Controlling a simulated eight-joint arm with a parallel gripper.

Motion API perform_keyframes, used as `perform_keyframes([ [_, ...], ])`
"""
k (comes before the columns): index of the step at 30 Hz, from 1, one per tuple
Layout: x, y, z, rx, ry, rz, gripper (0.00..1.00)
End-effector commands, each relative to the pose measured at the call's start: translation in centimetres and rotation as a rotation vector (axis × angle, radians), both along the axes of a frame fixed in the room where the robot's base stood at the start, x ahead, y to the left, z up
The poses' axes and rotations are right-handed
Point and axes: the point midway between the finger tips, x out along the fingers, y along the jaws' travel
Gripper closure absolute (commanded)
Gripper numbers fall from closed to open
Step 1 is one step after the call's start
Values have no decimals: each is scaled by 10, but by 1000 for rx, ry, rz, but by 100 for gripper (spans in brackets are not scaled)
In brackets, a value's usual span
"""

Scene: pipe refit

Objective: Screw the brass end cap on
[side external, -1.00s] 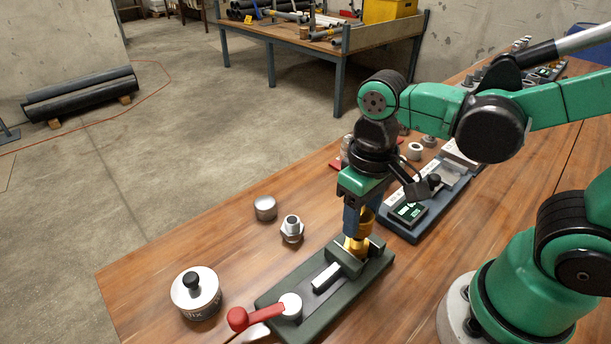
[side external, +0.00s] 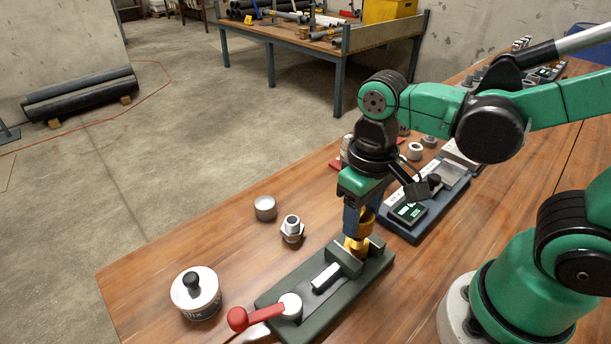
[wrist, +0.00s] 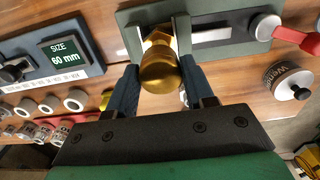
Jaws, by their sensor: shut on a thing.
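The brass end cap (wrist: 161,73) sits between the two blue fingers of my gripper (wrist: 160,85) in the wrist view. In the side view my gripper (side external: 359,222) points straight down over the green vise (side external: 343,262). The cap (side external: 367,217) shows partly behind the fingers there. Below it a brass fitting (side external: 356,245) stands upright between the vise jaws; it also shows in the wrist view (wrist: 157,37). The cap is in line with the fitting. How far the threads are engaged is hidden.
The vise's red handle (side external: 239,318) sticks out at the front left. A grey cap (side external: 265,208), a hex fitting (side external: 292,229) and a round tin (side external: 195,292) stand left of the vise. Table between is clear.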

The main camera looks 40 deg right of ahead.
Motion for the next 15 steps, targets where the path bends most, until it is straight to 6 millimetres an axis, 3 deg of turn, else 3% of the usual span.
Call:
perform_keyframes([
  [15, 0, 0, -8, 0, 0, 0, 100],
])
